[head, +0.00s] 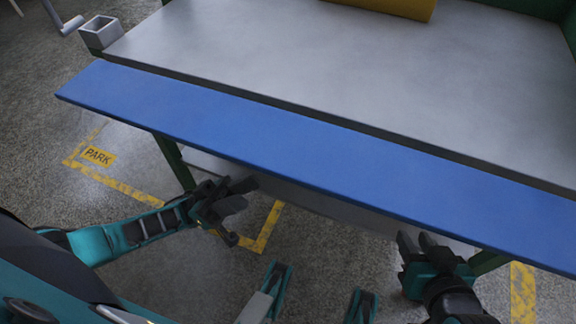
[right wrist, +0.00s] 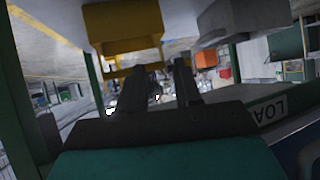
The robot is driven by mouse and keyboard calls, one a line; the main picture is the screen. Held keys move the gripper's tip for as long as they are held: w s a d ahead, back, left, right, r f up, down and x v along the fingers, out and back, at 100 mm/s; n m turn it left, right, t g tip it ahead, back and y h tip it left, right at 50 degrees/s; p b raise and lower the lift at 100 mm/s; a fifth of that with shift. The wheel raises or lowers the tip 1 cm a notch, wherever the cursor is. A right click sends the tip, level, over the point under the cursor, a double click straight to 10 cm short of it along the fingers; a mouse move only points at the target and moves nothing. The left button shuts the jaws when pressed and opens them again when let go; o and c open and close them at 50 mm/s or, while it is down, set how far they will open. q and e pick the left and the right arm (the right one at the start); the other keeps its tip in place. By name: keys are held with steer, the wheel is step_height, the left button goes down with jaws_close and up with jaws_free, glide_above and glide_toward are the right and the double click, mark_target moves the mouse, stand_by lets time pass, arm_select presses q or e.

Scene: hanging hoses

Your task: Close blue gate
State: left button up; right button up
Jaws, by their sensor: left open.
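The blue gate (head: 300,150) is a long flat blue panel along the front edge of the grey table top (head: 330,60) in the head view. It runs from the upper left to the lower right, with a dark gap between it and the table top. My left gripper (head: 238,196) is open and empty, below and in front of the gate, apart from it. My right gripper (head: 414,240) is below the gate's right part. Its two fingers also show in the right wrist view (right wrist: 168,88), apart with nothing between them.
A yellow object (head: 405,7) lies at the back of the table top. A grey square socket (head: 100,32) stands at its left corner. Green legs (head: 175,160) and a lower shelf are under the table. Yellow floor lines and a PARK label (head: 98,156) mark the floor.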

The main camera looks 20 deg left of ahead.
mark_target(287, 178)
arm_select(q)
steer(key=p+x, duration=0.2)
steer(key=x, duration=0.9)
steer(key=shift+r, duration=0.1)
steer(key=shift+c, duration=0.2)
jaws_close()
